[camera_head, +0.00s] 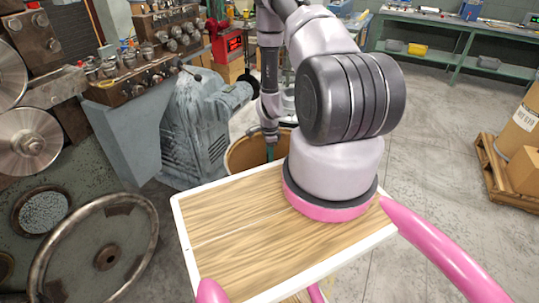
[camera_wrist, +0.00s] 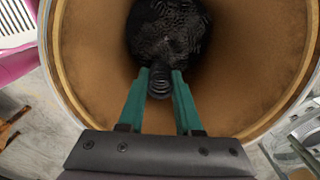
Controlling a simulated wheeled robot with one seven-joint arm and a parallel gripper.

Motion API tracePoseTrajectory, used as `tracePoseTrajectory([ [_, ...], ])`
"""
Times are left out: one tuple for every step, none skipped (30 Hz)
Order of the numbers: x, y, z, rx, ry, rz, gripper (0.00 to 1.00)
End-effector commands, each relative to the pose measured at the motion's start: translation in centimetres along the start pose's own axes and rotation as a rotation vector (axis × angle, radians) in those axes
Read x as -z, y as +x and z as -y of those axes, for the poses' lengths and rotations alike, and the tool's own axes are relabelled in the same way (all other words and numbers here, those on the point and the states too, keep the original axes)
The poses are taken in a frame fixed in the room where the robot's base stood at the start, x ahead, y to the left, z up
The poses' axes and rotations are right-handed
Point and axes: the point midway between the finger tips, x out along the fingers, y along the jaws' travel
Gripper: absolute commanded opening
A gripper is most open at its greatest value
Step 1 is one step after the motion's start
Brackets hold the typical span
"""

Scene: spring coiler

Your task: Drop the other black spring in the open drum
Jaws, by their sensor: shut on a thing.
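My gripper (camera_wrist: 160,76) has green fingers that are shut on a black spring (camera_wrist: 159,86), whose coils show between the fingertips in the wrist view. The gripper points into the open drum (camera_wrist: 92,85), a round brown-walled container with a pale rim. A dark heap of black springs (camera_wrist: 166,30) lies inside the drum, beyond the fingertips. In the head view the drum (camera_head: 238,156) stands behind my wooden tray top, partly hidden by my arm. Only a bit of a green finger (camera_head: 270,152) shows there, at the drum's mouth; the held spring is hidden.
A grey-blue machine (camera_head: 195,125) stands just left of the drum. A large metal wheel (camera_head: 108,250) is at the lower left. A pallet with cardboard boxes (camera_head: 522,165) stands at the right. The floor (camera_head: 425,140) between is clear.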

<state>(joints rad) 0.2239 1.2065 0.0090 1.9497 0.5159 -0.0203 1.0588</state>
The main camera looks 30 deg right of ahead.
Motion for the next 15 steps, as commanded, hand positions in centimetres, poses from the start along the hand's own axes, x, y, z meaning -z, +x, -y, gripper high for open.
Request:
tracePoseTrajectory([
  [-0.01, -0.01, 0.0, 0.0, 0.0, 0.0, 0.0],
  [-0.01, -0.01, 0.0, 0.0, 0.0, 0.0, 0.0],
  [-0.01, -0.01, 0.0, 0.0, -0.001, 0.0, 0.37],
  [-0.01, -0.01, 0.0, 0.0, -0.001, 0.0, 0.48],
  [-0.01, -0.02, 0.0, 0.0, -0.001, 0.0, 0.6],
  [-0.02, -0.02, -0.01, 0.0, -0.001, 0.0, 0.68],
  [-0.02, -0.02, -0.01, 0.0, -0.001, 0.0, 0.68],
  [-0.02, -0.02, -0.01, 0.0, -0.001, 0.0, 0.68],
  [-0.02, -0.02, -0.01, 0.0, -0.001, 0.0, 0.68],
  [-0.02, -0.02, -0.01, 0.0, -0.001, 0.0, 0.68],
  [-0.02, -0.02, -0.01, 0.0, -0.001, 0.0, 0.68],
  [-0.02, -0.02, -0.01, 0.0, -0.001, 0.0, 0.68],
  [-0.02, -0.02, -0.02, 0.0, -0.001, 0.0, 0.68],
  [-0.02, -0.03, -0.01, 0.0, -0.001, 0.0, 0.68],
  [-0.02, -0.11, 0.0, 0.0, -0.001, 0.0, 0.68],
])
